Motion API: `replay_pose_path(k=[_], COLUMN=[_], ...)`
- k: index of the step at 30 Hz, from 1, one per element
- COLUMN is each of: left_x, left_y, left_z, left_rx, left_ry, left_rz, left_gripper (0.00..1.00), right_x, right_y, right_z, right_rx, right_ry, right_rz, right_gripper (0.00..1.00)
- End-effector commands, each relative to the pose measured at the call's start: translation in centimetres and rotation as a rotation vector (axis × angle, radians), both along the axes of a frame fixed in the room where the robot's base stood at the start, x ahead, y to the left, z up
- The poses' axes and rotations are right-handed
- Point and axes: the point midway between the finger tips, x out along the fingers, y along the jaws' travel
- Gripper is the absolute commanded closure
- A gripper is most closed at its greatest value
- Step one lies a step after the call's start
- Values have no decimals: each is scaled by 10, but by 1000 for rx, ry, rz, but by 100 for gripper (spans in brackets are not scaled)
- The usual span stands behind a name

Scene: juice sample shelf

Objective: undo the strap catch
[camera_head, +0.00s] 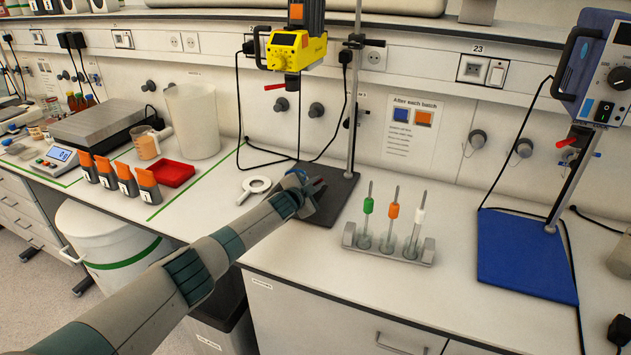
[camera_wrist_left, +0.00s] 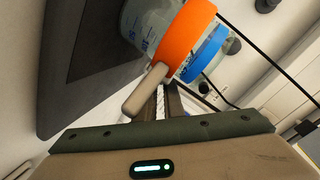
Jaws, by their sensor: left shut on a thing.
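In the left wrist view a clear vessel with blue markings (camera_wrist_left: 140,25) is wrapped by an orange strap (camera_wrist_left: 185,35). A beige catch lever (camera_wrist_left: 147,90) sticks out from the strap. My left gripper (camera_wrist_left: 168,90) is shut on the strap catch lever, though the contact is partly hidden. A blue band (camera_wrist_left: 206,54) shows beyond the strap. In the head view my left gripper (camera_head: 316,188) is over the dark stand base plate (camera_head: 335,205); the vessel and strap cannot be made out there. My right gripper is not in view.
A rack (camera_head: 388,245) with several coloured stirrers stands right of the gripper. The stand rod (camera_head: 354,110) rises behind it, with a yellow motor head (camera_head: 296,48) above. A blue plate (camera_head: 525,255) is at the right.

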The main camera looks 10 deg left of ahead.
Motion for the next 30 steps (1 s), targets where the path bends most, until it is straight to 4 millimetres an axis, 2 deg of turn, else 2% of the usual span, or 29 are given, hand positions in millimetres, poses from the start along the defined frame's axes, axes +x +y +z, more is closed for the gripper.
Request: replay_pose_path(k=[15,16,17,30], left_x=[-2,-2,-2,-3], left_y=[-1,-1,-1,2], left_z=[0,0,0,0], left_rx=[-5,-4,-4,-2], left_ry=[1,1,1,2], left_rz=[-33,-33,-33,-29], left_gripper=[100,87,84,84], right_x=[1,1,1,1], right_y=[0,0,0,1], right_z=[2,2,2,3], right_rx=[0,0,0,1], right_ry=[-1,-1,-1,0], right_rz=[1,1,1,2], right_gripper=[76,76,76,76])
